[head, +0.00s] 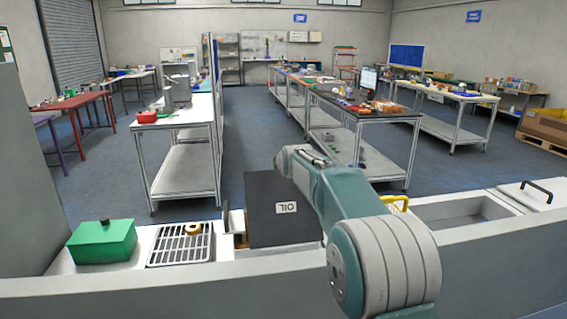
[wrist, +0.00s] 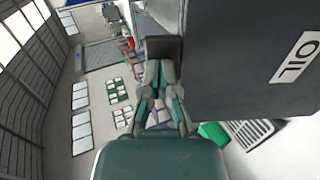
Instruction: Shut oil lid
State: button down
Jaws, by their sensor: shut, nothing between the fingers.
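The oil lid (head: 262,190) is a dark flat panel with a white OIL label (head: 287,208), which reads upside down in the head view. It stands raised above the counter, open. In the wrist view the lid (wrist: 225,70) fills the upper right. My gripper (wrist: 160,66) is shut and empty, beside the lid's left edge in that view. A dark block-like piece (wrist: 163,46), perhaps the lid's handle, shows just beyond the fingertips; I cannot tell whether they touch it. In the head view my arm covers part of the lid's right side and hides the gripper.
A green box (head: 102,242) and a black grate (head: 180,244) with a yellow-brown ring (head: 193,229) are left of the lid. A yellow basket handle (head: 395,204), an open bin (head: 455,212) and a white lid (head: 530,194) are at right. Workbenches stand beyond the counter.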

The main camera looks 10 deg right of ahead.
jog(key=x, duration=0.6)
jog(key=shift+w+f, duration=0.25)
jog(key=shift+w, duration=0.1)
jog(key=shift+r, duration=0.1)
